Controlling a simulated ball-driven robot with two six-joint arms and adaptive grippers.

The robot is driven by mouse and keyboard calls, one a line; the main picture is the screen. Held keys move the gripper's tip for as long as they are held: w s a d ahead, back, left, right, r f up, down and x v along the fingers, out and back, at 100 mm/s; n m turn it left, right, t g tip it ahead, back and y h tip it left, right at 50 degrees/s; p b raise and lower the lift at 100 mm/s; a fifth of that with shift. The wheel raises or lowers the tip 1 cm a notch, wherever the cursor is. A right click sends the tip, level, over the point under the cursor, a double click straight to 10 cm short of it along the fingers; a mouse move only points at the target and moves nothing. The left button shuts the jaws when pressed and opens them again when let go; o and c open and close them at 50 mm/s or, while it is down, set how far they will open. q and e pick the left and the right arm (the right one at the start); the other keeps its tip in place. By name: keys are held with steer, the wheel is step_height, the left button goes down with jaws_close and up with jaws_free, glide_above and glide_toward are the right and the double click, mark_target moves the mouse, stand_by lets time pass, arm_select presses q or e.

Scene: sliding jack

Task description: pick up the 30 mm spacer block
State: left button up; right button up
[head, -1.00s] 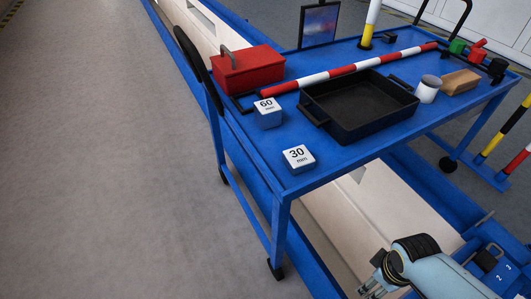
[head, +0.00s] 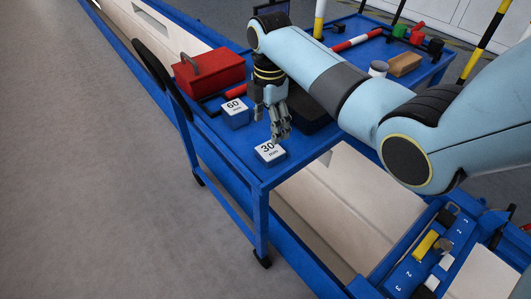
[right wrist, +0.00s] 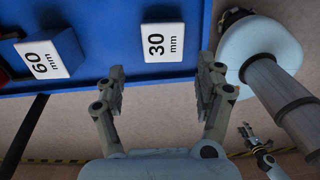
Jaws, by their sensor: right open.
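The 30 mm spacer block (head: 270,153) is a small block with a white top marked 30 mm, near the front corner of the blue cart top. In the right wrist view the 30 mm block (right wrist: 164,42) lies ahead of and between my spread fingers. My right gripper (head: 281,138) is open, just above and behind the block; the fingers (right wrist: 163,88) do not appear to touch it in the wrist view. The 60 mm spacer block (head: 235,113) stands to its left and also shows in the right wrist view (right wrist: 42,60).
A red toolbox (head: 207,71) stands at the back left of the cart. A black tray (head: 308,116), partly hidden by my right arm, lies behind the 30 mm block. A white can (head: 378,69) and a tan block (head: 404,64) stand farther right.

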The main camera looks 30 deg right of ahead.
mark_target(270, 149)
step_height(270, 149, down, 4)
steer(key=shift+b, duration=0.45)
steer(key=f, duration=0.1)
steer(key=f+b, duration=0.1)
steer(key=f, duration=0.3)
steer(key=shift+s+f+b, duration=0.15)
steer(key=shift+s+b, duration=0.1)
steer(key=shift+b, duration=0.1)
steer(key=c, duration=1.1)
